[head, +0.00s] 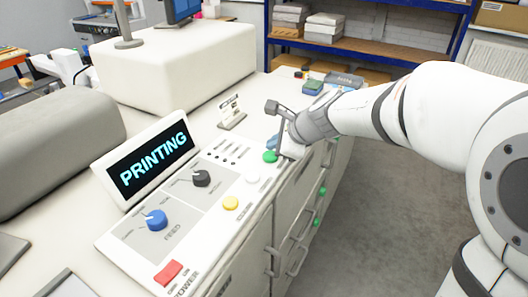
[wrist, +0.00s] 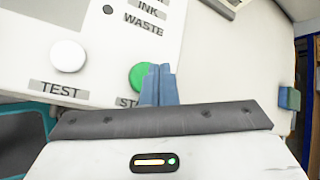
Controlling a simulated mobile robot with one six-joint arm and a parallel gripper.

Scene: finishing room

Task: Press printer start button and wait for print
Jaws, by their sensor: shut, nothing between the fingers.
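The green start button (head: 270,156) is on the printer's control panel (head: 215,185), at its far right corner. In the wrist view the green button (wrist: 141,76) sits beside a partly hidden label beginning "ST". My gripper (head: 279,150) is shut and empty. Its blue fingertips (wrist: 158,80) overlap the right side of the button; I cannot tell whether they touch it. The display (head: 150,159) on the panel reads "PRINTING" in light blue letters.
The panel also has a white button (head: 252,177), a yellow button (head: 230,203), a red switch (head: 168,272), a blue knob (head: 156,220) and a black knob (head: 201,178). A small sign (head: 231,111) stands behind the panel. Grey floor (head: 375,190) is clear at right.

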